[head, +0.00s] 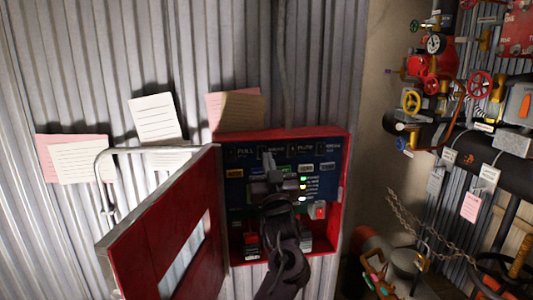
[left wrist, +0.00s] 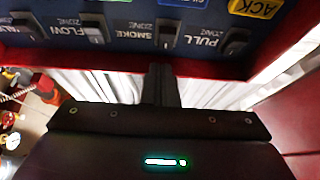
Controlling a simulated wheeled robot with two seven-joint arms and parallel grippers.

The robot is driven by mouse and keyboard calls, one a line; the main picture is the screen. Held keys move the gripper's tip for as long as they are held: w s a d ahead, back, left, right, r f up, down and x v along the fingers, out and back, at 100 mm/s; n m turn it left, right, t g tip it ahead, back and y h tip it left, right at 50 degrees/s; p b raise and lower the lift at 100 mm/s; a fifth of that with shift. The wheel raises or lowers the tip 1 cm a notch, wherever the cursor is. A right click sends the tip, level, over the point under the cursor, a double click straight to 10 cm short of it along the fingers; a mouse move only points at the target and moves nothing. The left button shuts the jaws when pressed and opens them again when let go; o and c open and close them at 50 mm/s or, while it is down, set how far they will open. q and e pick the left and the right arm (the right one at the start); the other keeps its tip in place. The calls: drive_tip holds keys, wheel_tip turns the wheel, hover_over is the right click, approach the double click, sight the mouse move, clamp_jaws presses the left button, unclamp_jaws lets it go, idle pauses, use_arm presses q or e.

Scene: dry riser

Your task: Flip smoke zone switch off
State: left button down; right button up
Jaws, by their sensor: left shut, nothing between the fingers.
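The smoke zone switch (left wrist: 167,37) is a small lever in the row of switches on the dark blue panel, beside its SMOKE ZONE label, which appears upside down in the left wrist view. I cannot tell its lever position for sure. My left gripper (left wrist: 160,70) is shut and empty, with its fingertips close to the panel's edge near the smoke switch. In the head view my left gripper (head: 268,158) is in front of the panel's upper part and hides some of it. I cannot tell whether it touches the switch. My right gripper is not in view.
The pull switch (left wrist: 235,42) and flow switch (left wrist: 93,35) flank the smoke switch. The red cabinet (head: 345,165) has its red door (head: 165,235) open to the left. Paper notes (head: 155,118) hang on the corrugated wall. Pipes and valves (head: 480,85) stand at the right.

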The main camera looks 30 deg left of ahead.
use_arm(q)
drive_tip(key=shift+w+a+f+p, duration=0.25)
drive_tip(key=shift+w+a, duration=0.15)
drive_tip(key=shift+w, duration=0.1)
drive_tip(key=shift+w+a+f+p, duration=0.15)
drive_tip(key=shift+w+a+f, duration=0.1)
drive_tip(key=shift+w+a, duration=0.2)
drive_tip(key=shift+d, duration=0.1)
drive_tip(key=b, duration=0.3)
drive_tip(key=shift+w+f+t+y, duration=0.15)
drive_tip(key=shift+w+t+y, duration=0.15)
drive_tip(key=shift+t, duration=0.1)
